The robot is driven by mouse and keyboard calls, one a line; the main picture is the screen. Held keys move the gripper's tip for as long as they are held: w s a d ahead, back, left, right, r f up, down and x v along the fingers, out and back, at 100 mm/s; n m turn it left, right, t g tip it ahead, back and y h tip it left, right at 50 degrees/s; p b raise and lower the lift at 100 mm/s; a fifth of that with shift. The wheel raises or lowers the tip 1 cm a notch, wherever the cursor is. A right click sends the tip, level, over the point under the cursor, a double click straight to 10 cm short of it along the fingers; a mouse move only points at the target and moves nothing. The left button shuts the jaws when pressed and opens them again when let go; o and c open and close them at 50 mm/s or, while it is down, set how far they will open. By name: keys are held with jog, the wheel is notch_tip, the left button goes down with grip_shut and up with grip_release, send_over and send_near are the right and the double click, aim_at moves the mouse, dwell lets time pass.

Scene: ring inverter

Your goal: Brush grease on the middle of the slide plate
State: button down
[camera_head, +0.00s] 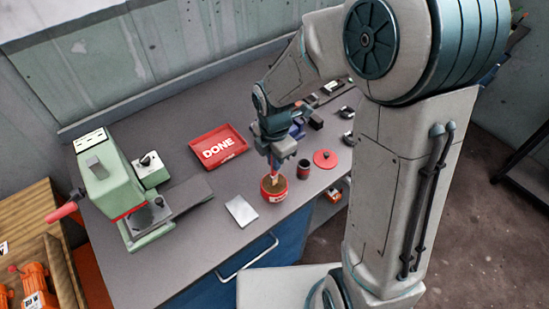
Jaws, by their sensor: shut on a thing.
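My gripper (277,163) points down over an open red tin (274,193) near the front of the bench. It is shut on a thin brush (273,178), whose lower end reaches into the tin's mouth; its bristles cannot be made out. Brown grease (269,186) shows inside the tin. A flat silver plate (242,211), which looks like the slide plate, lies on the bench just left of the tin. Its surface looks bare at this size.
A red lid (325,159) and a small dark can (304,169) stand right of the tin. A red DONE tray (219,147) lies behind. A green press (118,190) stands at left. Small dark parts (316,121) lie behind the gripper. Bench (205,240) is clear near the plate.

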dwell(0.3)
jog(key=shift+r+p, duration=2.55)
jog(key=shift+r, duration=0.95)
